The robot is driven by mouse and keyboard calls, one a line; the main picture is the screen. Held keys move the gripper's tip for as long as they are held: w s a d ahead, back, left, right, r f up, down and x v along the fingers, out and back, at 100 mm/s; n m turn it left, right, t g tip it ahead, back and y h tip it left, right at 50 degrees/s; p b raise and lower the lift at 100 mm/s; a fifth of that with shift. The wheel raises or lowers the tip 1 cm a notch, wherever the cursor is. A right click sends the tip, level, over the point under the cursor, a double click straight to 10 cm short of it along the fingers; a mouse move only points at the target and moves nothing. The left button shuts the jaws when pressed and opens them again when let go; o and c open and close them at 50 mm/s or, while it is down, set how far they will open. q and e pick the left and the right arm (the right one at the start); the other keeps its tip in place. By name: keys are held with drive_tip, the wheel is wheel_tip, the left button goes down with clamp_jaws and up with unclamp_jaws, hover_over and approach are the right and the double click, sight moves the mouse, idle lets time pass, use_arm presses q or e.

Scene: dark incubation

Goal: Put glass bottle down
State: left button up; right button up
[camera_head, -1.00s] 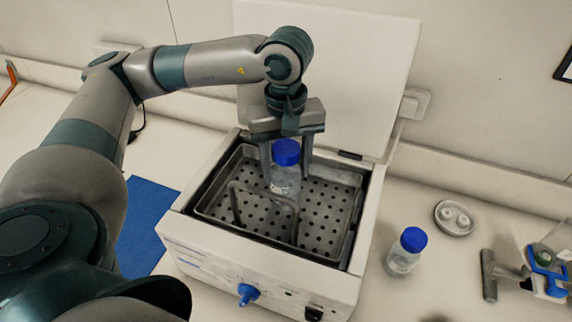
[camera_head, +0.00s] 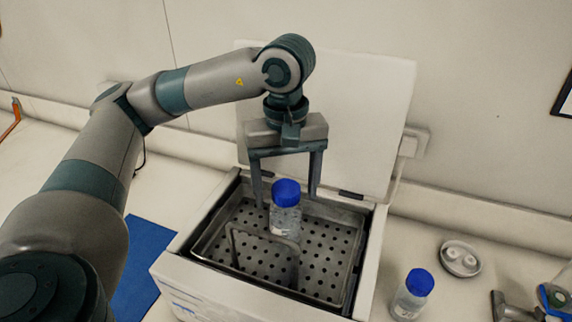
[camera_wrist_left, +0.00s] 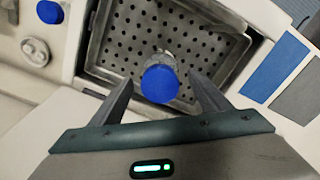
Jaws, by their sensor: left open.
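A glass bottle with a blue cap (camera_head: 286,217) stands upright on the perforated tray (camera_head: 330,233) inside the white open-lidded bath, behind a wire handle. My left gripper (camera_head: 286,203) is open above it, its two fingers apart on either side of the cap and not touching it. In the left wrist view the blue cap (camera_wrist_left: 160,83) sits between the open fingers (camera_wrist_left: 163,92), over the tray's holes. A second blue-capped bottle (camera_head: 411,296) stands on the bench right of the bath.
The bath's raised lid (camera_head: 350,120) stands behind my gripper. The bath's rim (camera_head: 372,262) surrounds the tray. A small round dish (camera_head: 460,259) lies on the bench at right, and a blue mat (camera_head: 142,265) lies at left.

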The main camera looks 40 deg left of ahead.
use_arm(q)
wheel_tip(320, 180, up, 7)
drive_tip(key=shift+r+b, duration=0.2)
drive_tip(key=shift+b, duration=0.65)
drive_tip(key=shift+a, duration=0.1)
